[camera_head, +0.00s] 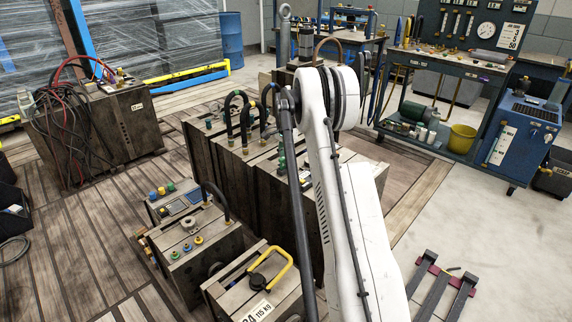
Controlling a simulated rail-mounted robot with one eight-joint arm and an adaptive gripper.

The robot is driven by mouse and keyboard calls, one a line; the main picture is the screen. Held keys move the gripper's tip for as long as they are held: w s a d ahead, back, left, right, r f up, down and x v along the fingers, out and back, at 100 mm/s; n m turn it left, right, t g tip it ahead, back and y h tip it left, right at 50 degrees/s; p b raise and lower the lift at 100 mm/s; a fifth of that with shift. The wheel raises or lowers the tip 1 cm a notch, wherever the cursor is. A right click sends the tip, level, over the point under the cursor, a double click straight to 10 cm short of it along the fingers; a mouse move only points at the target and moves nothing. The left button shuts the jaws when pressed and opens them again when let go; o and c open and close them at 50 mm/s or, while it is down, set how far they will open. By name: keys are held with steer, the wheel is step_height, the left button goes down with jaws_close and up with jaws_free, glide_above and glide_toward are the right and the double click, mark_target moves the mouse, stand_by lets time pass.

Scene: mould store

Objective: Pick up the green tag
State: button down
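I cannot make out a green tag in this view. Small green fittings (282,163) sit on top of the steel mould blocks (262,195) in the middle, but I cannot tell any of them to be a tag. My white arm rises from the bottom through the middle and hides part of the blocks and the floor behind it. My gripper does not show.
A mould with tangled hoses (122,120) stands at left. Smaller moulds (190,235) and one with a yellow handle (262,280) stand in front. A blue workbench (450,60), yellow bucket (462,141) and blue cabinet (520,140) are at right. Dark forked bars (434,292) lie lower right, with clear floor around.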

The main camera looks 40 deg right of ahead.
mark_target(286, 156)
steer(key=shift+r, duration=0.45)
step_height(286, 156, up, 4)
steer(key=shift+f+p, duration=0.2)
steer(key=shift+p, duration=0.7)
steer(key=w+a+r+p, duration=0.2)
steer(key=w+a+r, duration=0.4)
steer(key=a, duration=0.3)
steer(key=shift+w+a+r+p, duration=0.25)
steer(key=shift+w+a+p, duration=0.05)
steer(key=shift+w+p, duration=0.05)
